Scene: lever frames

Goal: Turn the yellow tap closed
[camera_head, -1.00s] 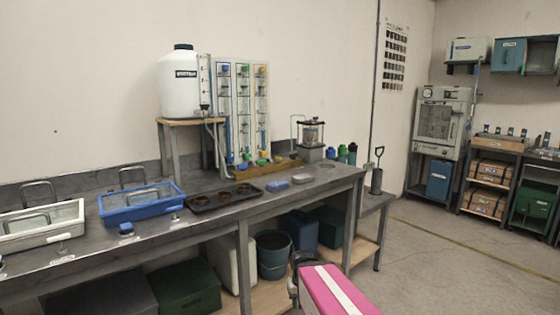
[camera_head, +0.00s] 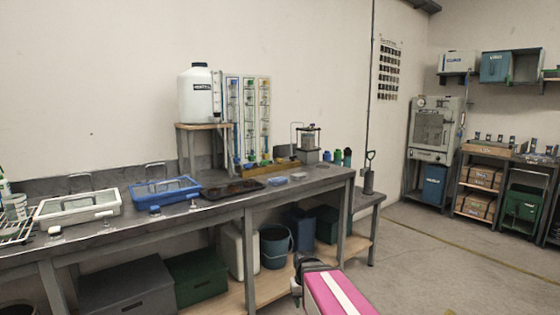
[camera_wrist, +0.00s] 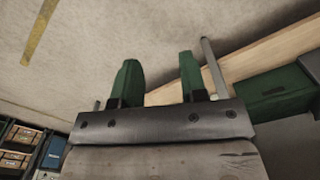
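On the bench, a panel carries three tall columns with blue, green and yellow outlines. The yellow-outlined column (camera_head: 265,113) is the right one. Small coloured fittings show at the columns' tops and feet. Which one is the yellow tap, and its handle's position, is too small to tell. In the wrist view my gripper (camera_wrist: 157,68) has two green fingers standing apart with nothing between them. It faces the floor and a lower shelf, away from the panel. In the head view my pink arm is low in front of the bench, well apart from the panel.
A white tank (camera_head: 195,97) stands on a wooden-topped stand left of the panel. Trays, including a blue one (camera_head: 150,193), line the bench (camera_head: 215,221) to the left. A glass-sided device (camera_head: 309,140) and bottles stand right. Open floor (camera_head: 440,270) lies right of the bench.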

